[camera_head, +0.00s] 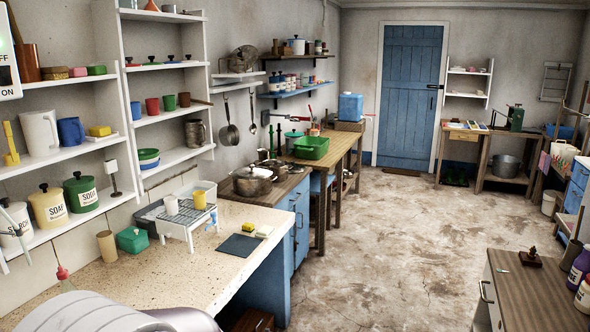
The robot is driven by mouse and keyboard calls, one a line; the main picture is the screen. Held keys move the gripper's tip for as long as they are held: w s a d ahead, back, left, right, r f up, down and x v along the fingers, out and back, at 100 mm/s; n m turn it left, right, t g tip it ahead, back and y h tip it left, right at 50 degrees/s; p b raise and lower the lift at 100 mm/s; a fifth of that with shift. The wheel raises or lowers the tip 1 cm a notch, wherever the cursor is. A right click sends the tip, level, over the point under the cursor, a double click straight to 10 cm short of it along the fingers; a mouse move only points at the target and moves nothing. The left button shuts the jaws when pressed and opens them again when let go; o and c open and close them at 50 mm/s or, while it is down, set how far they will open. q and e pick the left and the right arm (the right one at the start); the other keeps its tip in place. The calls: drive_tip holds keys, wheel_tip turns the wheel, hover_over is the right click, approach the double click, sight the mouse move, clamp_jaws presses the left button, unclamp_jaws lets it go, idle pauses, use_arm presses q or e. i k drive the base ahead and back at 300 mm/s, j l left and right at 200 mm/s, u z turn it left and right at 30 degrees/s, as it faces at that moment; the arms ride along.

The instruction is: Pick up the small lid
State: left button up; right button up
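Several small, flat lids with dark knobs lie in a row on a white wall shelf at the upper left; a red lid (132,65) is at the left end, and another lid (171,60) lies further right. A metal pot (252,181) on the stove area wears a lid with a dark knob. I cannot tell which of these is the task's small lid. Neither of my grippers can be made out in this view. A pale grey rounded shape fills the bottom left corner; I cannot tell what it is.
A speckled counter (150,275) runs below the shelves, holding a white rack (186,222), a green box (132,239) and a dark mat (239,246). A wooden-topped cabinet (535,295) stands at the right. The middle floor (400,240) is clear.

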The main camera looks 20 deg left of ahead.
sight(297, 168)
drive_tip(key=i+j+u, duration=0.2)
drive_tip(key=i, duration=0.95)
drive_tip(key=i+j+u, duration=0.1)
drive_tip(key=i, duration=1.45)
drive_tip(key=i+u, duration=0.15)
drive_tip(key=i, duration=0.65)
drive_tip(key=i+l, duration=0.15)
drive_tip(key=i, duration=0.6)
drive_tip(key=i+l+u, duration=0.1)
drive_tip(key=i, duration=0.65)
drive_tip(key=i+l, duration=0.15)
drive_tip(key=i, duration=0.6)
drive_tip(key=i+l+u, duration=0.15)
drive_tip(key=i+u, duration=0.2)
drive_tip(key=i+l+u, duration=0.35)
drive_tip(key=i, duration=0.2)
